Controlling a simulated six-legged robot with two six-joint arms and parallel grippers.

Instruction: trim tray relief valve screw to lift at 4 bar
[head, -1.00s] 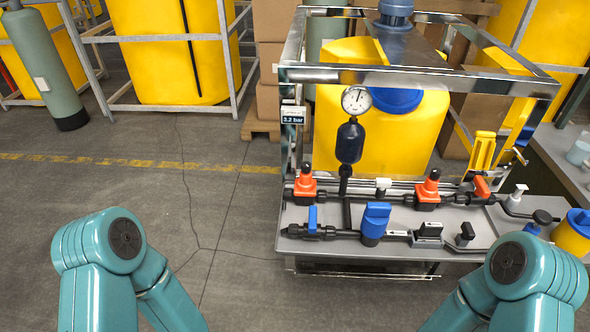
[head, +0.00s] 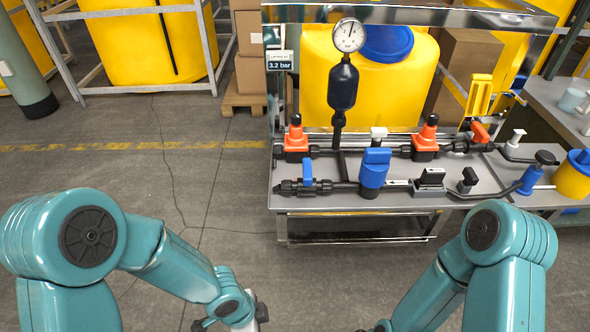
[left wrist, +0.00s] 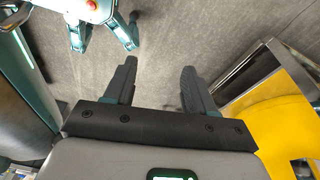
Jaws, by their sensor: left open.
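The dosing tray (head: 330,203) is a grey shelf on a metal frame, right of centre in the head view. Two orange valve bodies with black caps, a left one (head: 296,142) and a right one (head: 427,140), sit on its back pipe. I cannot tell which fitting is the relief valve, and no screw is distinct. A small display (head: 279,63) reads 3.2 bar. A round gauge (head: 348,35) stands above a dark damper (head: 343,88). My left gripper (left wrist: 157,86) is open and empty, low and left of the tray. My right gripper (head: 376,327) is mostly cut off at the bottom edge.
A blue valve (head: 375,170) and a blue-handled valve (head: 307,174) stand on the front pipe. A yellow tank (head: 375,100) is behind the tray, and a yellow pot (head: 574,178) is at the right. The floor (head: 190,195) left of the skid is clear.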

